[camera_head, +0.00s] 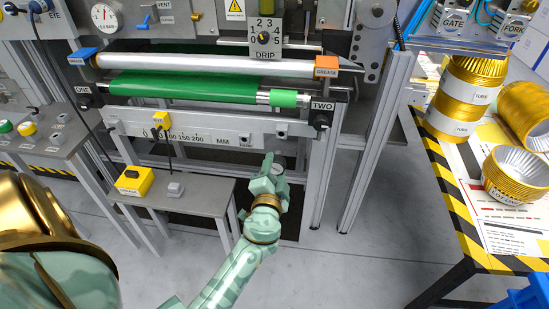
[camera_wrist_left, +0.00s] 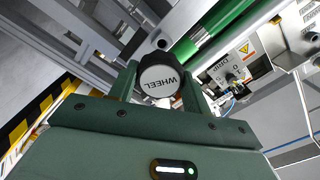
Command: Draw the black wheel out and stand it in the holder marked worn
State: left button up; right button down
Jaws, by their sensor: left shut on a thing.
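In the left wrist view a black knob with a grey face lettered WHEEL (camera_wrist_left: 162,76) sits between the two fingers of my left gripper (camera_wrist_left: 160,88). The gripper is shut on it. In the head view my left gripper (camera_head: 270,168) is in front of the machine, below the ruler rail and left of the machine's right leg. The wheel itself cannot be clearly made out there. No holder marked worn can be read in either view. My right gripper is not in view.
A green belt (camera_head: 185,88) and rollers lie above the gripper, with black knobs TWO (camera_head: 320,121) and ONE (camera_head: 85,102) at the ends. A small grey table (camera_head: 205,197) stands left of the gripper. Right is a striped-edge table (camera_head: 455,200) with gold cup stacks. Floor between is clear.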

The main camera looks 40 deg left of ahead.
aim_at(277, 152)
pick_arm(q)
jog(key=shift+b, duration=0.3)
jog(key=shift+w+a+r, duration=0.1)
jog(key=shift+w+a, duration=0.1)
jog(key=shift+w, duration=0.1)
jog(key=shift+x, duration=2.6)
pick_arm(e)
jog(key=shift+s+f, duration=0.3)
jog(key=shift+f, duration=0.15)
pick_arm(q)
jog(key=shift+b, duration=0.65)
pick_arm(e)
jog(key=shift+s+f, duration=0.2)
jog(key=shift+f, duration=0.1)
pick_arm(q)
jog(key=shift+b+x, duration=0.4)
jog(key=shift+x, duration=1.7)
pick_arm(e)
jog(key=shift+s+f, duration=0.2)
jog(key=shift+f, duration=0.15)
pick_arm(q)
jog(key=o, duration=1.1)
jog(key=shift+s+r, duration=0.1)
jog(key=shift+o, duration=0.3)
